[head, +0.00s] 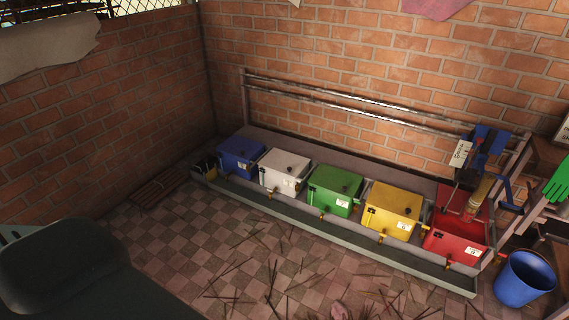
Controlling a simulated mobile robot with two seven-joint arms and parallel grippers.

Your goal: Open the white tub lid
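The white tub (281,182) stands in a row of coloured tubs along the brick wall, between the blue tub and the green tub. Its lid (284,163) lies shut on top and has a small dark knob. A small label shows on its front. Neither of my grippers is in the head view, and nothing touches the white tub.
Metal rails (340,110) run behind. A blue bucket (524,279) stands right. Thin sticks litter the tiled floor (185,245).

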